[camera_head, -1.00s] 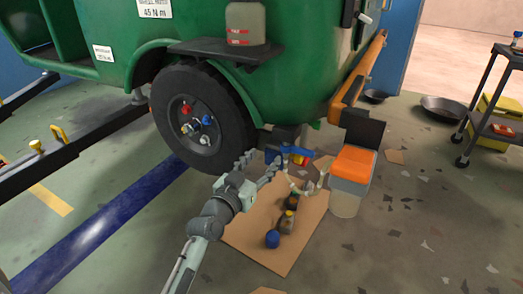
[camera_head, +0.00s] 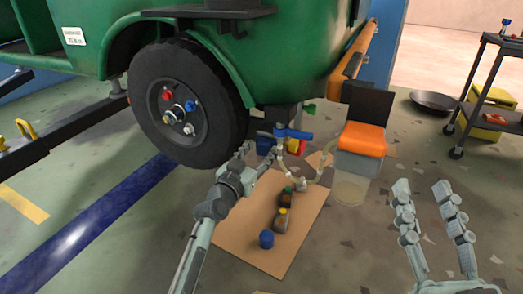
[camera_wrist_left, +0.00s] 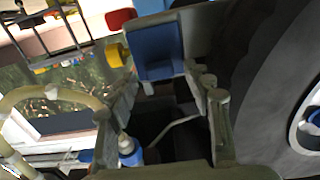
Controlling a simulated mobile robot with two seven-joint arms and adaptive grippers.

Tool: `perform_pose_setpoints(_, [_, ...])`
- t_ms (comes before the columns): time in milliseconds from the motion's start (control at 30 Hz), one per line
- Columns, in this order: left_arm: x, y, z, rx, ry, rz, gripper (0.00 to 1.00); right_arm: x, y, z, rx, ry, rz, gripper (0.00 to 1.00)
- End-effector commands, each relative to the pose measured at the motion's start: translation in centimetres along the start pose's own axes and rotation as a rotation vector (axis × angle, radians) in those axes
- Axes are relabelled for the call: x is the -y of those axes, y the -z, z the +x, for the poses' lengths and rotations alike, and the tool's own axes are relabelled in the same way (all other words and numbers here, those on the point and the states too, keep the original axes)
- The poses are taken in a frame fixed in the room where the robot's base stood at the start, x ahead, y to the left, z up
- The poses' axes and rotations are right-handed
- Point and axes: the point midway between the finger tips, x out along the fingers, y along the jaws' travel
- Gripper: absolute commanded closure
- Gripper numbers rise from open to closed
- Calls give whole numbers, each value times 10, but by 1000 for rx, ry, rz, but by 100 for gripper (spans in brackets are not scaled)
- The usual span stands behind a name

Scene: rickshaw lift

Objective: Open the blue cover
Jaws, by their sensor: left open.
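A blue cover (camera_wrist_left: 158,50) shows in the left wrist view as a squarish panel, beyond and between my left fingertips. I take it for the small blue patch (camera_head: 265,143) beside the wheel in the head view. My left gripper (camera_head: 258,160) is open under the green body's lower edge; it also shows in the left wrist view (camera_wrist_left: 162,95). The fingers stand either side of the panel's lower part; whether they touch it I cannot tell. My right gripper (camera_head: 425,200) is open and empty over the floor at the right.
The black wheel (camera_head: 187,108) stands left of my left gripper. A blue-handled valve (camera_head: 293,133) with a hose is to its right. Bottles (camera_head: 283,213) and a blue cap (camera_head: 266,239) lie on cardboard (camera_head: 243,237). An orange-topped box (camera_head: 362,140) stands at the right.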

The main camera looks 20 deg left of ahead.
Motion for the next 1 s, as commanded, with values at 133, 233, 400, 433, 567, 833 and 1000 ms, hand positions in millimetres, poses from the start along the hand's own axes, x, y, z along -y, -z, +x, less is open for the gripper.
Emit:
perform_pose_setpoints(133, [0,0,13,1,0,-1,49,0,3,0,-22,-1,-1,60])
perform_pose_setpoints(233, [0,0,15,1,0,-1,49,0,4,0,-26,-1,-1,60])
perform_pose_setpoints(400, [0,0,15,1,0,0,49,0,4,0,-26,-1,-1,60])
perform_pose_setpoints(433, [0,0,15,1,0,0,49,0,4,0,-26,-1,-1,60])
perform_pose_setpoints(567, [0,0,15,1,0,0,65,0,4,0,-26,-1,-1,60])
perform_pose_setpoints(833, [0,0,15,1,0,0,99,0,4,0,-25,0,-1,60])
perform_pose_setpoints(1000, [0,0,15,1,0,0,100,0,4,0,-25,0,-1,60])
